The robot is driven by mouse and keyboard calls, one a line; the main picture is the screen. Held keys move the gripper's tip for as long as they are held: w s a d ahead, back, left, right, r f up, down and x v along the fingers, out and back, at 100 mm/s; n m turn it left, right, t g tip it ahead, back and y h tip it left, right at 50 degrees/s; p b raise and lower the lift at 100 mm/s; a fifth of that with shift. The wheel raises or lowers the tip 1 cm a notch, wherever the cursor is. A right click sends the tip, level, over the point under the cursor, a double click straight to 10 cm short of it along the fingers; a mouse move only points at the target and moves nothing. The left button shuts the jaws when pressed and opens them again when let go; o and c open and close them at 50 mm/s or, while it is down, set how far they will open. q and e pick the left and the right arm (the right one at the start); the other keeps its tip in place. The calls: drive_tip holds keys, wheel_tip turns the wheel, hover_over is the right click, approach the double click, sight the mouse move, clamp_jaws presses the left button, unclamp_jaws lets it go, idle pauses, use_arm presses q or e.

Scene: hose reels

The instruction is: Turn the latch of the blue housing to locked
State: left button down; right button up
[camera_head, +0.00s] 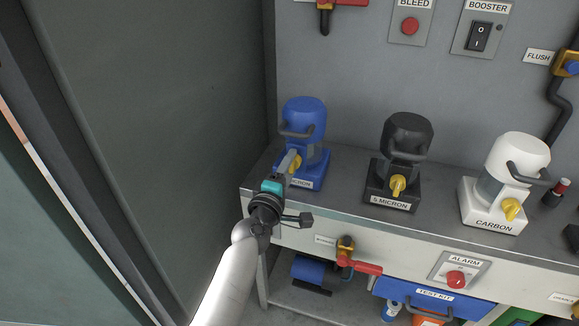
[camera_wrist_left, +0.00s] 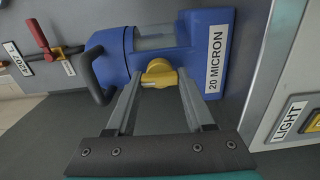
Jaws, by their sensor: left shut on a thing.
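The blue housing (camera_head: 304,115) stands at the left end of the bench, with a dark handle and a label that reads 20 MICRON in the left wrist view. Its yellow latch (camera_head: 295,163) is low on the front and also shows in the left wrist view (camera_wrist_left: 158,72). My left gripper (camera_head: 291,160) reaches it from the front. Its two fingers are shut on the latch, one on each side. In the head view the fingers hide part of the latch and of the label. My right gripper is not in view.
A black 5 MICRON housing (camera_head: 408,135) and a white CARBON housing (camera_head: 518,157) stand to the right, each with a yellow latch. A grey wall panel (camera_head: 120,120) rises close on the left. A red-handled valve (camera_head: 362,266) sits below the bench edge.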

use_arm(q)
drive_tip(key=shift+n, duration=0.3)
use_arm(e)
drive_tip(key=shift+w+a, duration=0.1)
use_arm(q)
drive_tip(key=shift+c, duration=1.4)
unclamp_jaws()
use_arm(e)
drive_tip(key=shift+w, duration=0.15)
use_arm(q)
drive_tip(key=shift+s, duration=0.1)
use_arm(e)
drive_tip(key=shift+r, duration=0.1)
use_arm(q)
drive_tip(key=shift+s+a, duration=0.1)
drive_tip(key=shift+s, duration=0.15)
drive_tip(key=p+v, duration=0.3)
drive_tip(key=v, duration=1.1)
drive_tip(key=shift+s, duration=0.25)
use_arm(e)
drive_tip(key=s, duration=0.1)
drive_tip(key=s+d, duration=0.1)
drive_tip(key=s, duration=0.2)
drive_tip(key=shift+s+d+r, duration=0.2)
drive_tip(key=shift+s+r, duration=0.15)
